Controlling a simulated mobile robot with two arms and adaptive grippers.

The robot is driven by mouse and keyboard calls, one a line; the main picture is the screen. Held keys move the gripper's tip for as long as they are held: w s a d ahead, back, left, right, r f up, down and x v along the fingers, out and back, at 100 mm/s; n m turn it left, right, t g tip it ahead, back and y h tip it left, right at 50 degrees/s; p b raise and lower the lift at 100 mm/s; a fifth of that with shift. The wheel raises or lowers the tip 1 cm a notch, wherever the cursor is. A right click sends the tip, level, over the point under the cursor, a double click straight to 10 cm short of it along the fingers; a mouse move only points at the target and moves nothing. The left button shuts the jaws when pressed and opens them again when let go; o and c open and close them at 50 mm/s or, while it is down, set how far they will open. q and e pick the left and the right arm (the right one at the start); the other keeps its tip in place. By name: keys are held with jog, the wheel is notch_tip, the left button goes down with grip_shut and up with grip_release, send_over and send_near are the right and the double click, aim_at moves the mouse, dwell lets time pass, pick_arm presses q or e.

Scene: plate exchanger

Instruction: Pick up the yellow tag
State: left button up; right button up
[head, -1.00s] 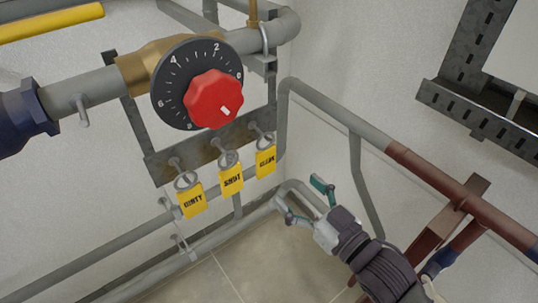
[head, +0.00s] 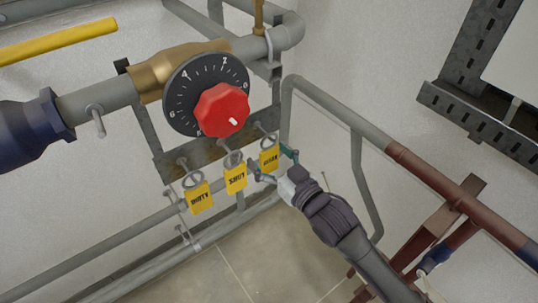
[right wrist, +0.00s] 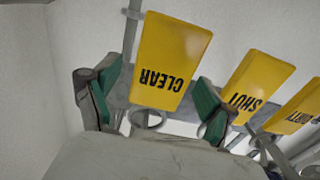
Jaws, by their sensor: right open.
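Three yellow tags hang by rings from hooks on a metal plate below the dial. They are the DIRTY tag (head: 199,198), the SHUT tag (head: 236,178) and the CLEAR tag (head: 269,159). My right gripper (head: 276,166) is open, with one finger on either side of the CLEAR tag's lower part in the head view. In the right wrist view, the CLEAR tag (right wrist: 168,58) shows upside down between and beyond the spread teal-padded fingers (right wrist: 155,98); contact cannot be told. The SHUT tag (right wrist: 255,85) lies just beyond the right-hand finger. My left gripper is out of view.
A red knob (head: 221,110) on a black numbered dial (head: 179,112) sits above the tags on a brass valve. Grey pipes (head: 110,252) run below and behind the tags. A grey and brown pipe (head: 350,123) runs down to the right, above my right arm. The floor (head: 240,265) is clear.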

jog(key=c, duration=1.2)
jog(key=shift+s, duration=0.1)
jog(key=shift+r, duration=0.55)
jog(key=shift+s+d+r+b, duration=0.15)
jog(key=shift+s+d+b, duration=0.1)
jog(key=shift+b, duration=0.15)
jog(key=b+v, duration=0.4)
jog(key=v, duration=1.3)
jog(key=shift+s+d+r, duration=0.1)
jog(key=shift+r, duration=0.05)
